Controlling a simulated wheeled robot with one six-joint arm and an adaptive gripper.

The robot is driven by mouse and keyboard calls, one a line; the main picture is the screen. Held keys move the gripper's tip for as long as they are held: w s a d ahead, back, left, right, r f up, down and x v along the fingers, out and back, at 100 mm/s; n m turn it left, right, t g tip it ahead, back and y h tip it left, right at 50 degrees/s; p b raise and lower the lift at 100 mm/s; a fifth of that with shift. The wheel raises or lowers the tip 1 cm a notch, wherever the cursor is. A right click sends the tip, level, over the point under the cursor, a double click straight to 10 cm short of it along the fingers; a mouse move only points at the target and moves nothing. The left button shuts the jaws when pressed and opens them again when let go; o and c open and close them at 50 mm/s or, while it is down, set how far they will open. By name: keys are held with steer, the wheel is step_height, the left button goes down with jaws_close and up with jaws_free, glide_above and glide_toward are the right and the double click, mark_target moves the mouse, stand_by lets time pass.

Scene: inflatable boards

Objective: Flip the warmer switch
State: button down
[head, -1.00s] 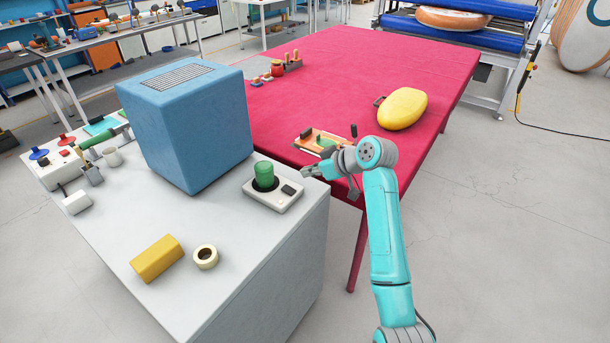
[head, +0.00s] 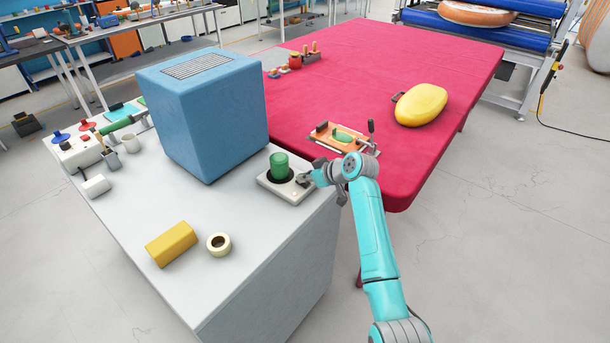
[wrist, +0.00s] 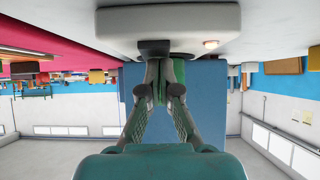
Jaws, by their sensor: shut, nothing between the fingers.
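The warmer (head: 265,184) is a low white base with a dark round well on the white counter in the head view. A green bottle (head: 280,164) stands upright in the well. My gripper (head: 304,180) is shut and empty at the warmer's right end, its tips over the switch area. In the wrist view, which is upside down, the shut fingertips (wrist: 165,72) are right at the black switch (wrist: 154,47) on the white warmer (wrist: 130,22); I cannot tell whether they touch it. A small light (wrist: 210,44) beside the switch looks lit. The fingers partly hide the bottle.
A large blue box (head: 205,120) stands just behind the warmer. A yellow block (head: 171,243) and a tape roll (head: 218,244) lie on the counter in front. A red-covered table (head: 400,70) adjoins at the back right, with a clamp board (head: 322,143) near its edge.

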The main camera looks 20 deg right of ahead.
steer(key=shift+w+a+f+g, duration=0.1)
steer(key=shift+w+g, duration=0.05)
steer(key=shift+g, duration=0.15)
steer(key=shift+f, duration=0.15)
steer(key=shift+w+a, duration=0.15)
steer(key=shift+w, duration=0.05)
steer(key=shift+w+a+r, duration=0.25)
steer(key=shift+w, duration=0.15)
steer(key=shift+r, duration=0.1)
